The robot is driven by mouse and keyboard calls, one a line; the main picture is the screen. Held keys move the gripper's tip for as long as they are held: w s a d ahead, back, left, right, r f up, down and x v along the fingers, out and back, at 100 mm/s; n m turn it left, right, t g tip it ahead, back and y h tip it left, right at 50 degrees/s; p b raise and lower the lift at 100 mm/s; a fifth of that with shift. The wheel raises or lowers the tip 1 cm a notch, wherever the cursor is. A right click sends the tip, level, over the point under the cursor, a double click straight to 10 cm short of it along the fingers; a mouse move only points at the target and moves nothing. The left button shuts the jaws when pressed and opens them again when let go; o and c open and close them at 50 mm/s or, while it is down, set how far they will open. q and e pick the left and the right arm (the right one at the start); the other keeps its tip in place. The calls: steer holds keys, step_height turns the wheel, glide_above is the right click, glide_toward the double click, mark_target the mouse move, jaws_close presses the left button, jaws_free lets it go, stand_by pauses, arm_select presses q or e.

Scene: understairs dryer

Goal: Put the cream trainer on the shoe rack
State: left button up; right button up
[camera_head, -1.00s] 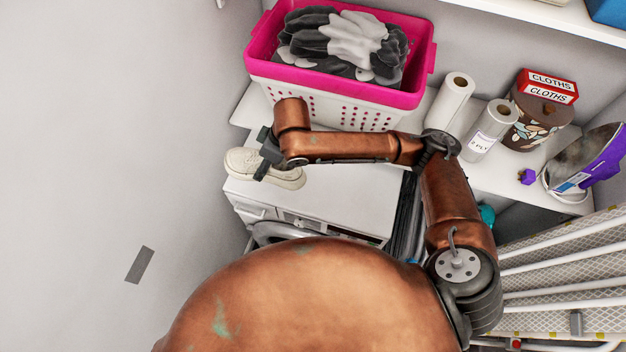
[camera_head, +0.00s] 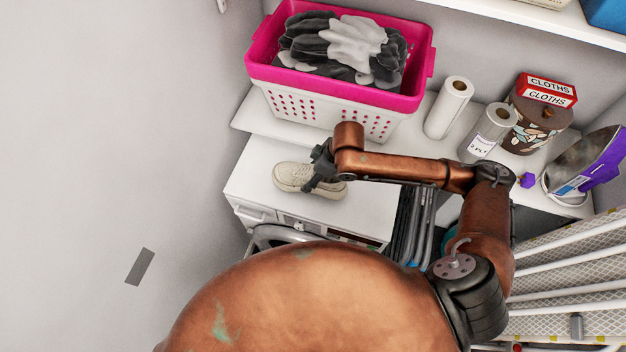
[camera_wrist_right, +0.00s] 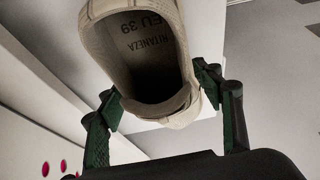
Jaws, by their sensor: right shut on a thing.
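My left gripper is out of view.
A pink and white laundry basket (camera_head: 415,95) of grey and white cloth stands on the shelf behind. Paper rolls (camera_head: 449,108), a cloths box (camera_head: 546,90) and an iron (camera_head: 590,165) are to its right. Dark folded rails (camera_head: 408,225) stand beside the dryer. A wall closes the left.

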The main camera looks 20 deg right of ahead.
steer(key=f, duration=0.3)
steer(key=shift+d+f, duration=0.3)
steer(key=shift+f, duration=0.05)
steer(key=o, duration=1.6)
steer(key=shift+s, duration=0.1)
steer(key=shift+c, duration=0.2)
